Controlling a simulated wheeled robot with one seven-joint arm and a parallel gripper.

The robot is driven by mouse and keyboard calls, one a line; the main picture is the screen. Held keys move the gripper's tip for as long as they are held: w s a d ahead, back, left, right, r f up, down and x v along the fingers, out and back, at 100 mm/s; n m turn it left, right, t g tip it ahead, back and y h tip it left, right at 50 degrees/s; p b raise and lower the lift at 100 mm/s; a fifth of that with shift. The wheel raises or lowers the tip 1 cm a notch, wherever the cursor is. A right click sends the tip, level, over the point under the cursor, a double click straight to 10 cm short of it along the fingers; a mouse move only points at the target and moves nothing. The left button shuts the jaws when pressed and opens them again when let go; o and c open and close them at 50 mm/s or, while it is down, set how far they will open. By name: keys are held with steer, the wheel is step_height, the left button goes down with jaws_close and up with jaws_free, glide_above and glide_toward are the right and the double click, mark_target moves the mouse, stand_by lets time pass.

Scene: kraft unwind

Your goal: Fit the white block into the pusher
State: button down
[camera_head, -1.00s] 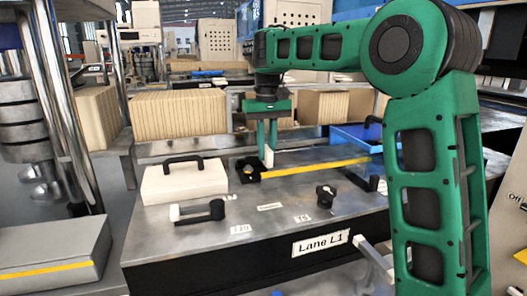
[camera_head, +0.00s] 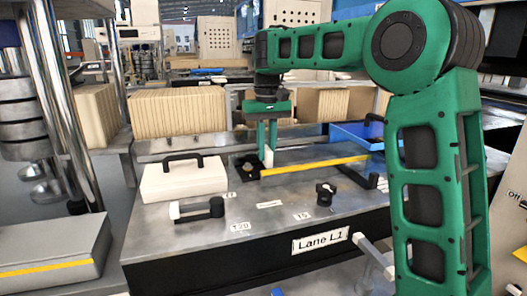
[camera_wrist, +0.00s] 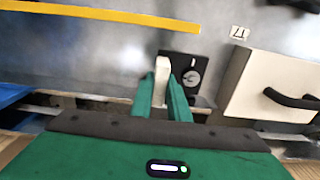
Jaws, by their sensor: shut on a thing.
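My gripper (camera_head: 267,158) points down over the middle of the metal bench and is shut on the white block (camera_head: 269,160). In the wrist view the white block (camera_wrist: 162,67) stands out beyond the two green fingertips (camera_wrist: 162,92). A black square fitting (camera_head: 244,166), which looks like the pusher, lies beside the block at the near end of a yellow bar. In the wrist view this fitting (camera_wrist: 187,72) has a round grey part on top and lies just right of the block. I cannot tell whether block and fitting touch.
A white case with a black handle (camera_head: 185,181) stands left of the fitting. A black piece with a white end (camera_head: 201,209) and a black knob (camera_head: 326,193) sit at the front. The yellow bar (camera_head: 315,166) runs right towards a blue tray (camera_head: 352,137).

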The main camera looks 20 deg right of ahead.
steer(key=shift+f, duration=0.5)
stand_by(1.3)
steer(key=c, duration=1.6)
jaws_free()
